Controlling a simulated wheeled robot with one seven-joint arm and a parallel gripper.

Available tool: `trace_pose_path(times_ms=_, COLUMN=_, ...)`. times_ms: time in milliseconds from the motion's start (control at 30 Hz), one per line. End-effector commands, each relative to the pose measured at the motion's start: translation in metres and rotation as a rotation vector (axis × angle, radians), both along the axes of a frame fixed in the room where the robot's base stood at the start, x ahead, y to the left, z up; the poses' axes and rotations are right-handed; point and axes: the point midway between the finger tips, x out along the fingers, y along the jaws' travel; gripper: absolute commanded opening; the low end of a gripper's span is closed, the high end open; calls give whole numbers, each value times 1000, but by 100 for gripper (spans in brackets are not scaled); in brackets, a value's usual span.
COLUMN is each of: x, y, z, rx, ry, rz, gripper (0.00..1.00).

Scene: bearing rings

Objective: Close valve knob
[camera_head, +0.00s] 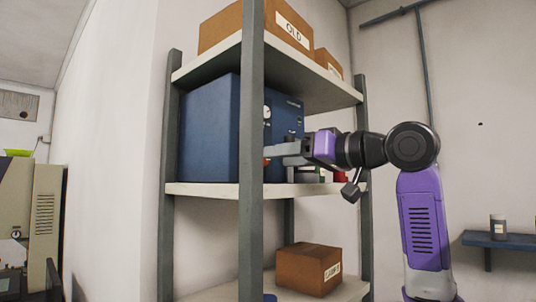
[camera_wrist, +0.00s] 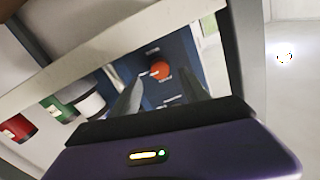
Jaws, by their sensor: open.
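A round orange-red valve knob (camera_wrist: 160,70) is on the front of a blue box-shaped unit (camera_head: 210,130) on the middle shelf. In the wrist view the knob shows between the two fingers of my gripper (camera_wrist: 161,76), beyond their tips as far as I can tell. In the head view my gripper (camera_head: 271,151) reaches in from the right to the unit's front, and a shelf post partly hides this area. A sliver of orange shows just below the fingers there. The fingers are apart and hold nothing. Contact with the knob cannot be made out.
A grey shelf post (camera_head: 251,190) stands in front. Red (camera_wrist: 16,128) and green (camera_wrist: 58,107) containers stand near my gripper on the middle shelf (camera_head: 215,190). A gauge (camera_head: 267,112) is on the unit. Cardboard boxes sit above and below (camera_head: 308,268).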

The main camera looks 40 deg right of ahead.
Motion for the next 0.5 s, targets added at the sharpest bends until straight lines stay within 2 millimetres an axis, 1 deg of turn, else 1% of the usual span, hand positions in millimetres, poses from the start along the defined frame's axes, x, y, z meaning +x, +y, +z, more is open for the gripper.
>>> trace_pose_path(times_ms=33, x=9, y=1, z=3, rx=1, ry=4, rz=2, gripper=53)
trace_pose_path(times_ms=200, x=32, y=3, z=2, rx=1, ry=2, rz=1, gripper=53)
trace_pose_path(times_ms=333, x=42, y=3, z=1, rx=0, ry=0, rz=0, gripper=53)
trace_pose_path(times_ms=500, x=46, y=3, z=0, rx=-2, ry=-1, rz=-1, gripper=53)
